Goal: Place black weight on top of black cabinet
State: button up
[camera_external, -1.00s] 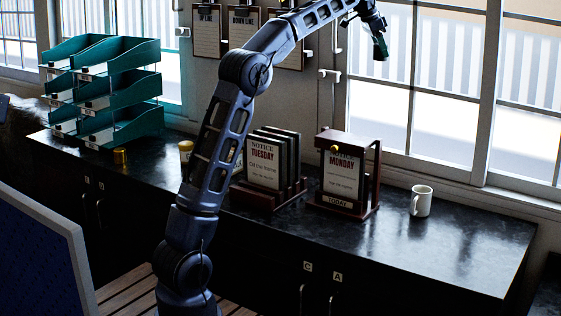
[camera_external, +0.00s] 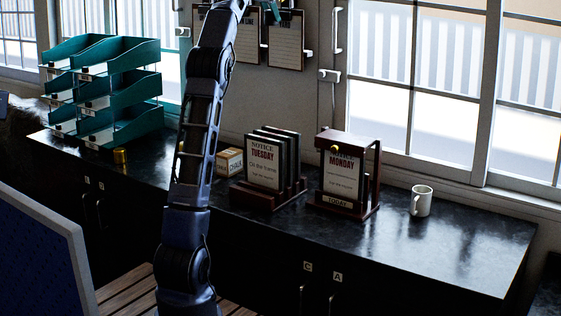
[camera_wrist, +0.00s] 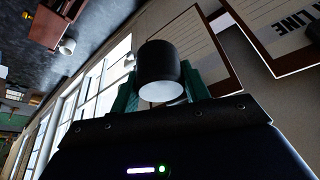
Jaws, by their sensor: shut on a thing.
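The black weight (camera_wrist: 160,62) is a dark cylinder with a pale end face, seen in the wrist view. My gripper (camera_wrist: 160,88) is shut on it, with a teal finger on either side. In the external view only a teal bit of my gripper (camera_external: 270,10) shows at the top edge, high by the clipboards; the weight is not clear there. The black cabinet (camera_external: 440,245) is long and low under the windows, with a dark glossy top. A corner of its top (camera_wrist: 105,18) shows at the upper left of the wrist view.
On the cabinet stand teal trays (camera_external: 125,92), a small brass cylinder (camera_external: 120,156), a chalk box (camera_external: 229,161), the Tuesday rack (camera_external: 265,165), the Monday frame (camera_external: 342,180) and a white mug (camera_external: 421,201). The top right of the mug is bare. Clipboards (camera_external: 286,40) hang behind.

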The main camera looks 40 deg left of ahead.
jog(key=s+a+f+n, duration=0.1)
jog(key=a+f, duration=0.4)
jog(key=a, duration=0.5)
jog(key=s+a+f+n+y, duration=0.1)
jog(key=s+a+f, duration=0.1)
jog(key=a+f, duration=0.6)
jog(key=s+a+f+n, duration=0.1)
jog(key=a+f, duration=0.2)
jog(key=a, duration=0.9)
jog(key=s+a+f+n+y, duration=0.1)
jog(key=s+a+f+n, duration=0.1)
jog(key=s+a+f, duration=0.85)
jog(key=s+a+f+n+y, duration=0.15)
jog(key=s+a+f, duration=0.5)
jog(key=a, duration=0.65)
jog(key=shift+h, duration=0.45)
jog(key=f, duration=0.6)
jog(key=w+f, duration=0.1)
jog(key=f, duration=0.6)
jog(key=w+f, duration=0.1)
jog(key=f, duration=0.6)
jog(key=shift+d+f, duration=0.15)
jog(key=shift+d, duration=0.05)
jog(key=shift+f, duration=0.15)
jog(key=o, duration=1.2)
jog(key=shift+s, duration=0.1)
